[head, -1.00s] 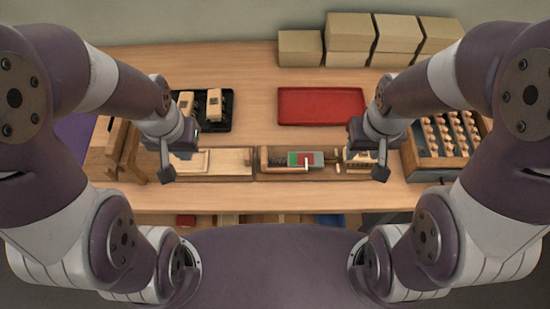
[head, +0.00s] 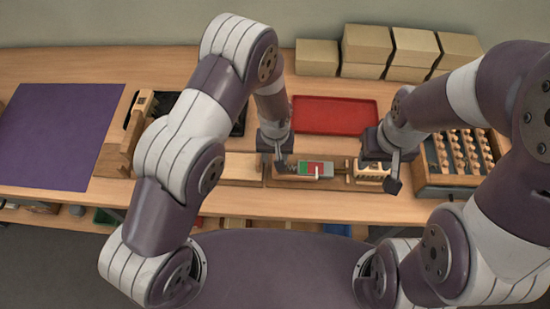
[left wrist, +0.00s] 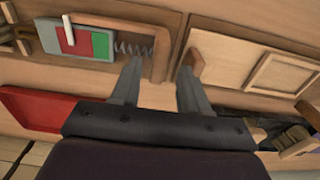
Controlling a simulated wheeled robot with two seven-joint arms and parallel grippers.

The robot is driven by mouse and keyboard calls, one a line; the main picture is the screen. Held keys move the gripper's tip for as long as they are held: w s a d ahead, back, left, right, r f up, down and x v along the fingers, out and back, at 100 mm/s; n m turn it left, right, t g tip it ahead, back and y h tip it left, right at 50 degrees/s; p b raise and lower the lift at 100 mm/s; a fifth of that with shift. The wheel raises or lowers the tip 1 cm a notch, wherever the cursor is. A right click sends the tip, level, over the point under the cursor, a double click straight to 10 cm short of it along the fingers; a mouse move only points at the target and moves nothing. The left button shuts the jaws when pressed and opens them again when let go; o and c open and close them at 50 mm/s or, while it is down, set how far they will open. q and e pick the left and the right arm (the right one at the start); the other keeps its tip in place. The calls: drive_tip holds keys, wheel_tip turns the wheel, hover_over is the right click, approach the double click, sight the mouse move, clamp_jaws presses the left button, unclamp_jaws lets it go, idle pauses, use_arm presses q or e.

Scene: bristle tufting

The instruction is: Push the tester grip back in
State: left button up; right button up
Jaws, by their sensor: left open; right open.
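The tester (head: 315,168) is a wooden frame with a grey plate marked green and red and a white pointer over the red. In the left wrist view, its plate (left wrist: 75,42), spring and wooden end post (left wrist: 162,45) show at upper left. The grip seems to be the wooden part (left wrist: 20,38) past the plate's far end, partly cut off. My left gripper (left wrist: 160,70) is open and empty, fingers on either side of the end post in that view; contact cannot be told. My right gripper (head: 386,172) is over the tester's right end, beside a slotted wooden block (head: 371,172).
A red tray (head: 335,115) lies behind the tester, with cardboard boxes (head: 366,50) at the back. A crate of wooden pieces (head: 462,155) stands right. A purple mat (head: 60,135) lies left. A wooden board (left wrist: 285,75) adjoins the tester.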

use_arm(q)
wheel_tip(320, 180, down, 3)
drive_tip(key=shift+w+r, duration=0.1)
drive_tip(key=shift+r, duration=0.1)
drive_tip(key=shift+f, duration=0.5)
clamp_jaws()
drive_tip(key=d+b, duration=0.1)
drive_tip(key=d, duration=0.4)
drive_tip(key=shift+d+b, duration=0.1)
drive_tip(key=shift+b, duration=0.25)
unclamp_jaws()
